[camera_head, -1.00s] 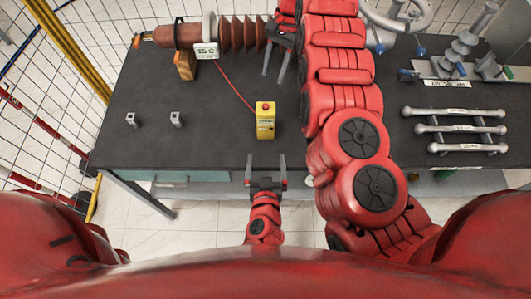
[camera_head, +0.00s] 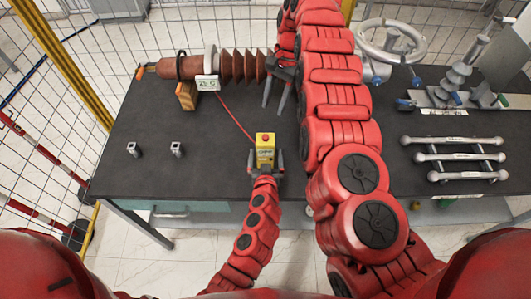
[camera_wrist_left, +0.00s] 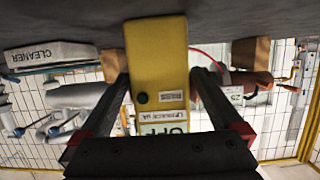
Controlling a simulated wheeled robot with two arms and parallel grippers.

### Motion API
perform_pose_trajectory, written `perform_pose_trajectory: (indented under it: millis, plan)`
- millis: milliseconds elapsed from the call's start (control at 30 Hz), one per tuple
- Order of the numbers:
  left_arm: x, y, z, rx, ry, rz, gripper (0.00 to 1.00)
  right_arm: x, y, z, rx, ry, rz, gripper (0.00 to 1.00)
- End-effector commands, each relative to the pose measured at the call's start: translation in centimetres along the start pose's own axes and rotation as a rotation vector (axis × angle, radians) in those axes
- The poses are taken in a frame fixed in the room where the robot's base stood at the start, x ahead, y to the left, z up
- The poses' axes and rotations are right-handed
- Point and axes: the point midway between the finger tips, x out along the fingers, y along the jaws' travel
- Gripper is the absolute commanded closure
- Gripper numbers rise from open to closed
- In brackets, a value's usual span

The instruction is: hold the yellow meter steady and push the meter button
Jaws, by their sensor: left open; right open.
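The yellow meter (camera_head: 265,157) stands on the dark table near its front edge, with a red button (camera_head: 265,138) on top. My left gripper (camera_head: 266,160) is open, with one finger on each side of the meter. In the left wrist view the meter (camera_wrist_left: 158,60) is between the two fingers, with narrow gaps beside it; the red button does not show there. My right gripper (camera_head: 275,92) is open and empty above the table, behind and slightly right of the meter, fingers pointing toward the front.
A red cable (camera_head: 233,118) runs from the meter to the 25°C display (camera_head: 207,83) by the brown ribbed bushing (camera_head: 235,66). Two small metal blocks (camera_head: 177,149) stand at left. Metal bars (camera_head: 458,156) lie at right. The table left of the meter is mostly clear.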

Motion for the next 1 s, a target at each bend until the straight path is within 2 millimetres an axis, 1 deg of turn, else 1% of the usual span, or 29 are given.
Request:
perform_pose_trajectory:
  millis: [33, 133, 400, 467, 500, 667, 700, 767, 900, 967, 1000]
  plan:
    - [0.42, 0.00, -0.15, 0.000, 0.002, -0.001, 0.00, -0.01, 0.00, 0.00, 0.000, 0.000, 0.000, 0.50]
    - [0.86, -0.02, -0.15, -0.002, 0.001, -0.001, 0.00, 0.00, 0.00, 0.00, 0.000, 0.000, 0.000, 0.50]
    - [0.95, -0.04, -0.06, -0.001, 0.000, -0.001, 0.00, -0.01, 0.00, 0.00, 0.000, 0.000, 0.000, 0.50]
    - [0.94, -0.04, -0.05, -0.001, 0.000, -0.001, 0.11, 0.01, 0.00, 0.00, 0.000, 0.000, 0.000, 0.50]
    - [0.94, -0.03, -0.05, -0.001, 0.000, -0.001, 0.18, 0.00, 0.00, 0.00, 0.000, 0.000, 0.000, 0.50]
    - [0.93, -0.03, -0.05, -0.001, 0.000, -0.001, 0.47, 0.00, 0.00, 0.00, 0.000, 0.000, 0.000, 0.50]
    - [0.93, -0.03, -0.05, -0.001, 0.000, -0.001, 0.54, 0.00, 0.00, 0.00, 0.000, 0.000, 0.000, 0.50]
    - [0.93, -0.03, -0.04, -0.001, 0.000, -0.001, 0.65, 0.00, 0.00, 0.00, 0.000, 0.000, 0.000, 0.50]
    - [0.92, -0.03, -0.04, -0.001, 0.000, 0.000, 0.90, 0.00, 0.00, 0.00, 0.000, 0.000, 0.000, 0.50]
    - [0.92, -0.02, -0.04, -0.001, 0.000, 0.000, 1.00, 0.00, 0.00, 0.00, 0.000, 0.000, 0.000, 0.50]
    - [0.92, -0.02, -0.04, -0.001, 0.000, 0.000, 1.00, 0.00, 0.00, 0.00, 0.000, 0.000, 0.000, 0.54]
